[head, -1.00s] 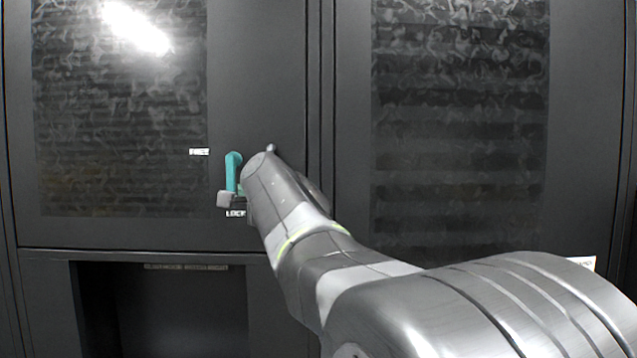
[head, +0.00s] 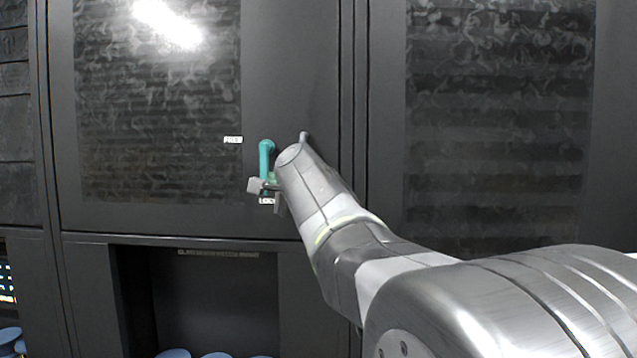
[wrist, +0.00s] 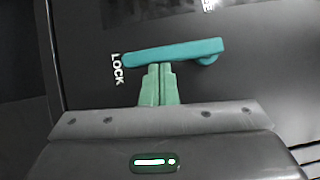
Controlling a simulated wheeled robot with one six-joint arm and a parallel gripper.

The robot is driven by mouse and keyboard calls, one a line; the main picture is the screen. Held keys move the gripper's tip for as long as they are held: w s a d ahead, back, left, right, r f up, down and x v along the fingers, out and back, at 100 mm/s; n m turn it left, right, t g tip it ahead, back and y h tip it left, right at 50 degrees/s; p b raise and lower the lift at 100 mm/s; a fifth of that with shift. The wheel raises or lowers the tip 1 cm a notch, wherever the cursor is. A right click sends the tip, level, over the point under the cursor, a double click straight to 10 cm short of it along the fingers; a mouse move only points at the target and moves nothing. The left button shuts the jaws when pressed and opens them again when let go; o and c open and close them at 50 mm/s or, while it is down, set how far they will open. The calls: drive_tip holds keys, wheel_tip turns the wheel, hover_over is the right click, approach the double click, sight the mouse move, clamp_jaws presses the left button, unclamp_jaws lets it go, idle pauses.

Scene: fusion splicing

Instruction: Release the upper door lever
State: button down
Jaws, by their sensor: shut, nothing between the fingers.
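The teal upper door lever (head: 266,157) is on the dark cabinet door (head: 290,60). In the head view it hangs down from its pivot, with its free end by the LOCK label (head: 267,201). In the wrist view the lever (wrist: 175,52) lies across the picture, its free end beside the LOCK label (wrist: 118,69) and its pivot at the right. My gripper (wrist: 158,70) is shut with its green fingers together and nothing between them. The fingertips are right at the lever's edge; I cannot tell whether they touch it. In the head view my wrist hides most of the fingers.
A second label (head: 233,139) sits up and left of the lever's pivot. Below the door is a dark recess (head: 215,300), with blue round objects (head: 174,353) at the bottom edge. Another dark door (head: 500,130) stands to the right, behind my arm.

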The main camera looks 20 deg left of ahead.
drive_tip(key=shift+a+f+m+t+b, duration=0.2)
drive_tip(key=shift+m+t+b, duration=0.3)
drive_tip(key=shift+m+b, duration=0.3)
drive_tip(key=shift+s+a+r+m+t+h+b, duration=0.55)
drive_tip(key=shift+a+m+t+b, duration=0.9)
drive_tip(key=shift+m+b, duration=1.15)
drive_tip(key=shift+s+a+r+m+t+h+b, duration=0.1)
drive_tip(key=shift+a+r+m+t+h+b, duration=0.2)
drive_tip(key=shift+a+m+t+h+b, duration=1.55)
drive_tip(key=shift+s+a+r+m+t+y+b, duration=0.4)
drive_tip(key=shift+a+m+t+b, duration=0.6)
drive_tip(key=shift+m+b, duration=2.3)
drive_tip(key=shift+d+m+p, duration=0.2)
drive_tip(key=shift+m+p, duration=0.35)
drive_tip(key=shift+p, duration=0.15)
drive_tip(key=shift+f, duration=0.1)
